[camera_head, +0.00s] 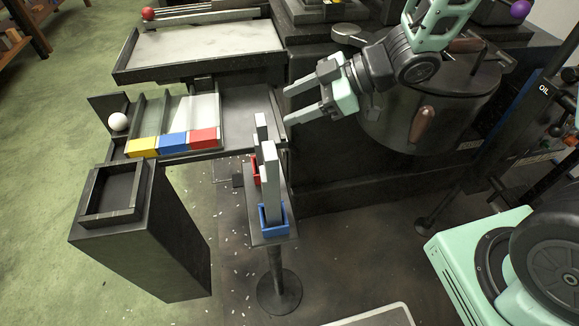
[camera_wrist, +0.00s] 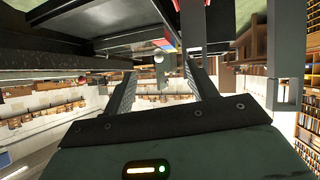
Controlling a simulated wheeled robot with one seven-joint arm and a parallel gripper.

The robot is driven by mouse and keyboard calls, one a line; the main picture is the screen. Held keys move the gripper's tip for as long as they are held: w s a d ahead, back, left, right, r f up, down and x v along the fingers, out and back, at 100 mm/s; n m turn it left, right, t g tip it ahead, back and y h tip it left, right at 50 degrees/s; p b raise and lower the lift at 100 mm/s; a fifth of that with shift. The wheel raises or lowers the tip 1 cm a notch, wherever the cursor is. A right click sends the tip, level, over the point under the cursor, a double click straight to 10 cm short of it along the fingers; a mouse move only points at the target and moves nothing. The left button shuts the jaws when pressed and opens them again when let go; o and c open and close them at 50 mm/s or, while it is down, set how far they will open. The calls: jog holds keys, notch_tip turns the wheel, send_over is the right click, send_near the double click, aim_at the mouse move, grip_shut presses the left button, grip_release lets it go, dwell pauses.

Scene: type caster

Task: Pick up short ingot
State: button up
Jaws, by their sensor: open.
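Two upright pale grey ingots stand on a narrow pedestal in the head view. The nearer ingot (camera_head: 270,180) stands in a blue holder (camera_head: 273,219). The farther ingot (camera_head: 261,128) shows only its upper part clearly; a red holder (camera_head: 256,174) sits at its side, partly hidden. The farther one looks smaller, but I cannot tell surely which is the short ingot. My gripper (camera_head: 289,104) is open and empty, pointing left, to the right of and beyond the ingots, touching neither. Its spread fingers also show in the wrist view (camera_wrist: 162,82).
A dark bench with yellow, blue and red blocks (camera_head: 173,143) and a white ball (camera_head: 118,121) is left of the pedestal (camera_head: 273,238). A square-topped dark stand (camera_head: 110,190) is at front left. A large dark pot (camera_head: 425,115) stands close under my arm.

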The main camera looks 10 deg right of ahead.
jog(key=s+d+f+n+g+y+b, duration=0.1)
jog(key=s+f+g+y+b, duration=0.1)
jog(key=s+f+g, duration=0.15)
jog(key=x, duration=0.7)
jog(key=r+x, duration=0.1)
jog(key=x, duration=0.3)
jog(key=shift+w+a, duration=0.1)
jog(key=shift+a, duration=0.2)
jog(key=shift+r, duration=0.1)
grip_shut()
